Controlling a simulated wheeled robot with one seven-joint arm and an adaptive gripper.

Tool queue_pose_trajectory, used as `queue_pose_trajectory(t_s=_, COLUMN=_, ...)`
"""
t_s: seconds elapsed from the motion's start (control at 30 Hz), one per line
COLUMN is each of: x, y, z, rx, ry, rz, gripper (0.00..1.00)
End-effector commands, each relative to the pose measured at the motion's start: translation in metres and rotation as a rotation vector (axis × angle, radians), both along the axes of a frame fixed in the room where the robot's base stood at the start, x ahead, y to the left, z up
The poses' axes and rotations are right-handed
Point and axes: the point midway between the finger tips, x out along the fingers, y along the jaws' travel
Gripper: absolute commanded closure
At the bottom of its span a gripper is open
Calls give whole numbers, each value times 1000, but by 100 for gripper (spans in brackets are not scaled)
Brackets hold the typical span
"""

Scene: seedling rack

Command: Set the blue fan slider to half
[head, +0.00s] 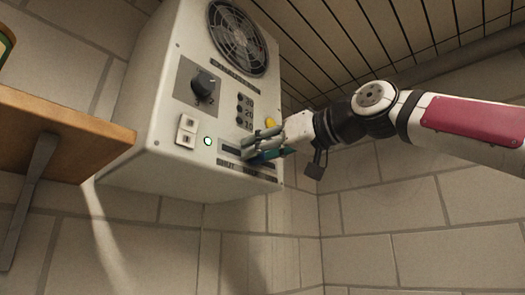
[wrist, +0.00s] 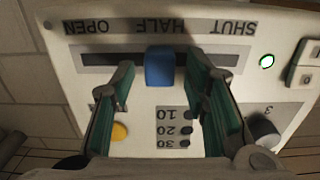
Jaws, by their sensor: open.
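The blue fan slider (wrist: 160,67) is a knob in a dark horizontal slot (wrist: 102,60) on the white control box (head: 160,130). In the wrist view, which shows the panel upside down, the knob is near the middle of the slot, by the HALF label (wrist: 166,26). OPEN is at the left and SHUT at the right. My gripper (wrist: 159,76) is open, with one finger on each side of the knob and a visible gap on both sides. In the head view my gripper (head: 250,150) is at the box's lower front and hides the knob.
The box also carries a round fan grille (head: 238,38), a black dial (head: 205,84), white rocker switches (head: 187,130), a lit green lamp (head: 208,141), several small black buttons (head: 243,111) and a yellow button (head: 271,122). A wooden shelf (head: 60,130) is at the left.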

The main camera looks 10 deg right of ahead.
Motion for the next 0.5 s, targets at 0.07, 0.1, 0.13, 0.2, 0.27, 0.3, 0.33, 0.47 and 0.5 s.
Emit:
queue_pose_trajectory(t_s=0.07, x=0, y=-1, z=0, rx=0, ry=0, rz=0, gripper=58)
queue_pose_trajectory(t_s=0.1, x=-1, y=-1, z=0, rx=1, ry=1, rz=0, gripper=58)
queue_pose_trajectory(t_s=0.13, x=-3, y=-2, z=0, rx=1, ry=1, rz=-1, gripper=58)
queue_pose_trajectory(t_s=0.2, x=-7, y=-6, z=0, rx=1, ry=0, rz=-2, gripper=58)
queue_pose_trajectory(t_s=0.27, x=-13, y=-11, z=0, rx=2, ry=0, rz=-3, gripper=58)
queue_pose_trajectory(t_s=0.3, x=-17, y=-14, z=0, rx=2, ry=0, rz=-3, gripper=58)
queue_pose_trajectory(t_s=0.33, x=-21, y=-17, z=0, rx=1, ry=1, rz=-4, gripper=58)
queue_pose_trajectory(t_s=0.47, x=-43, y=-31, z=0, rx=3, ry=-1, rz=-4, gripper=58)
queue_pose_trajectory(t_s=0.5, x=-50, y=-37, z=0, rx=4, ry=0, rz=-4, gripper=58)
